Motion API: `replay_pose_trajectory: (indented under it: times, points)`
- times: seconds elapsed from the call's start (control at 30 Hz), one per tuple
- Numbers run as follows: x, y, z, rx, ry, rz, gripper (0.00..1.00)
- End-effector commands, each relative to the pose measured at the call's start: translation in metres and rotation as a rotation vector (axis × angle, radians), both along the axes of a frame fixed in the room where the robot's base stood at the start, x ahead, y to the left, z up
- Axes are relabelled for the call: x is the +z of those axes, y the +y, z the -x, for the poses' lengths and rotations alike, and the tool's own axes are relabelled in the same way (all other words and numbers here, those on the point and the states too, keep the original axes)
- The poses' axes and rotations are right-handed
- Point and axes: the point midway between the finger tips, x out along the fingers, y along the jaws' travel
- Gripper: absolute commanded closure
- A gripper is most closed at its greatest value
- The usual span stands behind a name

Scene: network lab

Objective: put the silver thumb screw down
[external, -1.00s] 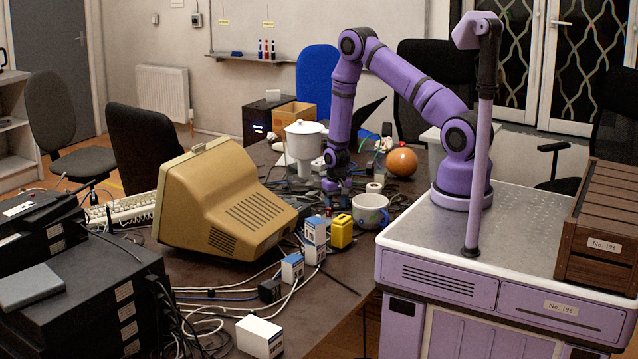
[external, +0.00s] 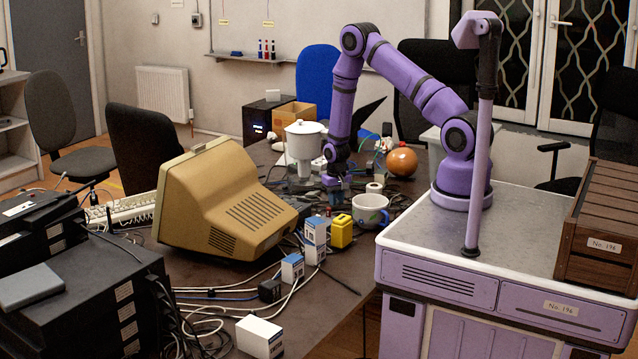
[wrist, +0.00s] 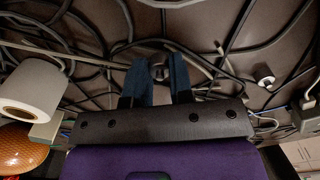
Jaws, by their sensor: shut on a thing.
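My gripper (external: 336,187) points down over the cluttered table, between the white funnel-topped container and the mug. In the wrist view its two blue fingers (wrist: 159,76) are shut on the silver thumb screw (wrist: 158,71), a small grey piece between the tips. The screw is too small to make out in the external view. Black cables cross the table behind it. I cannot tell how far above the table it is. Another small metallic round piece (wrist: 265,78) lies among the cables to the right of the fingers.
A white-grey mug (external: 370,210) stands right of my gripper. A white container (external: 303,148) stands to its left, and an orange ball (external: 402,162) lies behind the mug. A white roll (wrist: 34,90) is left in the wrist view. Cables and small boxes crowd the table.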

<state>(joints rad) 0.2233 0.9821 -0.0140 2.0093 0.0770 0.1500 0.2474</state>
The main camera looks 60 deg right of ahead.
Motion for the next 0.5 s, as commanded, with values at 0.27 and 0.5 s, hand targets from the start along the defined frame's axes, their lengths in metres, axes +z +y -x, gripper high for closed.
replay_pose_trajectory:
  times: [0.27,0.5]
  points:
    - [0.049,0.0,-0.001,0.001,-0.003,0.001,1.0]
    - [0.076,0.0,0.0,0.001,-0.001,0.001,1.0]
